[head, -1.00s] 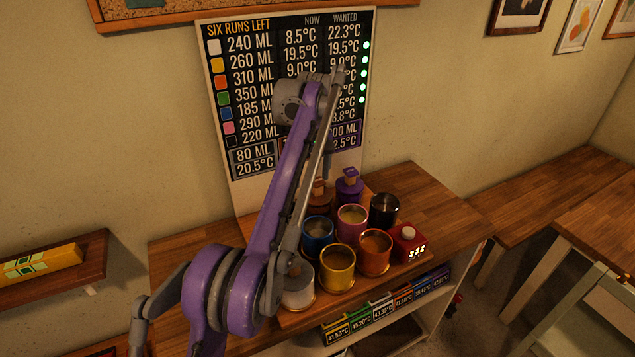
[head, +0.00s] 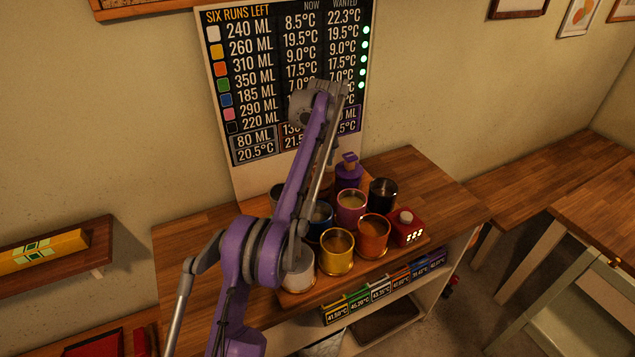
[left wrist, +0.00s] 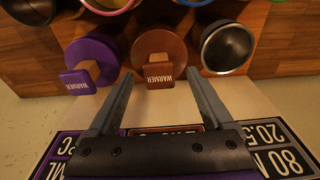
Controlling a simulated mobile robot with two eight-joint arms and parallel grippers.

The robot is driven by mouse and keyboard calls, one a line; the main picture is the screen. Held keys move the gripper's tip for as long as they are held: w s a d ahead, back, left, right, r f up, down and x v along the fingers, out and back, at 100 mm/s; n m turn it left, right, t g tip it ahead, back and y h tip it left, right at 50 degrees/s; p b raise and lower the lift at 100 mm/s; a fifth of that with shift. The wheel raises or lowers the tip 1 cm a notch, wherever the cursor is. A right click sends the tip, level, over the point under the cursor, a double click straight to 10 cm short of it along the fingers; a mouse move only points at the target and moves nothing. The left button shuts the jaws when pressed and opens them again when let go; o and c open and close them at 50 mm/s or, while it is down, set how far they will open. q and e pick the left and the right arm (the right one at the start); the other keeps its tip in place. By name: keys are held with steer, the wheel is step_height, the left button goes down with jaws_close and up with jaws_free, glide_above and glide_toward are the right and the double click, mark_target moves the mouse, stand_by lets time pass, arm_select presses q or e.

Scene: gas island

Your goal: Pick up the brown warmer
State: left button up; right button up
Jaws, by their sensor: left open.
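The brown warmer (left wrist: 160,55) stands near the top middle of the left wrist view, with a label reading WARMER on its front. In the head view it is hidden behind my left arm. My left gripper (left wrist: 160,80) is open, its two fingers pointing at the warmer from either side of its label. I cannot tell how far the fingertips are from it. My left gripper is hidden by the arm in the head view. My right gripper is not in view.
A purple warmer (left wrist: 92,60) stands left of the brown one, and a dark silver-rimmed vessel (left wrist: 227,48) stands right. Several coloured cups, including a yellow cup (head: 337,250), and a red device (head: 406,228) crowd the counter. A tall board (head: 290,90) stands behind.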

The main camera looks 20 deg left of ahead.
mark_target(318, 166)
arm_select(q)
step_height(318, 166, down, 4)
steer(key=shift+w+a+r+b, duration=0.15)
steer(key=shift+b, duration=0.15)
steer(key=shift+r, duration=0.15)
steer(key=shift+w, duration=0.1)
steer(key=c, duration=0.6)
jaws_close()
